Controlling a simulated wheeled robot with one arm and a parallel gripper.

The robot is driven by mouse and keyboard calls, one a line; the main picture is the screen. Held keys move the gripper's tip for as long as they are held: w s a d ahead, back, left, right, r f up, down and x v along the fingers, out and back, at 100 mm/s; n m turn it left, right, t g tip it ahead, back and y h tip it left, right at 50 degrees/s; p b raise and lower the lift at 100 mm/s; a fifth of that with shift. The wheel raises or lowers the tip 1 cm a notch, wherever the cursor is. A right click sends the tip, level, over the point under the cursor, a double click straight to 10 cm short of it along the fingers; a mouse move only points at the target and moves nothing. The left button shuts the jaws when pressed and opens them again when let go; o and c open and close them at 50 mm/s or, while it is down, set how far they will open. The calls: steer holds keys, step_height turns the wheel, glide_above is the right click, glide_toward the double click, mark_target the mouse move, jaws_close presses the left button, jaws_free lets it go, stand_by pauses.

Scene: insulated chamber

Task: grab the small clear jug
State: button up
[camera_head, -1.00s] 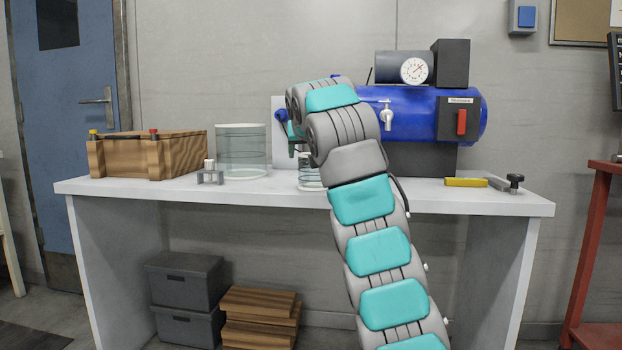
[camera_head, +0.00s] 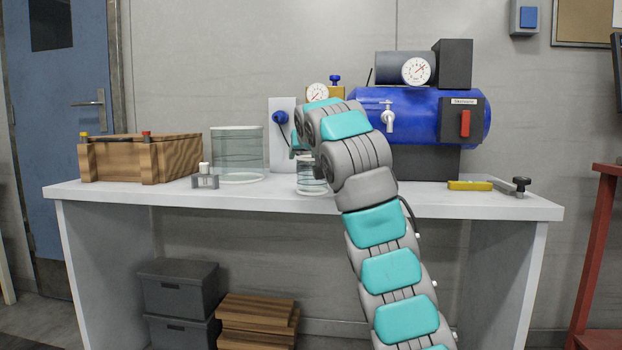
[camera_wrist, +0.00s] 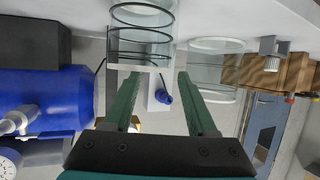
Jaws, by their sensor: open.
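The small clear jug (camera_head: 311,178) stands upright near the bench's front edge, partly hidden by my arm in the head view. In the wrist view, which is upside down, the jug (camera_wrist: 141,48) shows dark ring lines and lies just beyond my fingertips, a little left of the gap's middle. My gripper (camera_wrist: 157,76) is open with two green fingers apart and nothing seen held between them. In the head view the gripper is mostly hidden by my wrist, above the jug.
A larger clear cylinder (camera_head: 239,158) stands left of the jug, with a small grey clamp (camera_head: 205,177) and a wooden crate (camera_head: 137,158) farther left. A blue tank (camera_head: 415,112) stands behind on the right. The white bench (camera_head: 255,194) is clear in front.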

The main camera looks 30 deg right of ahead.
steer(key=shift+x, duration=2.15)
steer(key=shift+a, duration=0.1)
steer(key=shift+s+f, duration=0.1)
jaws_close()
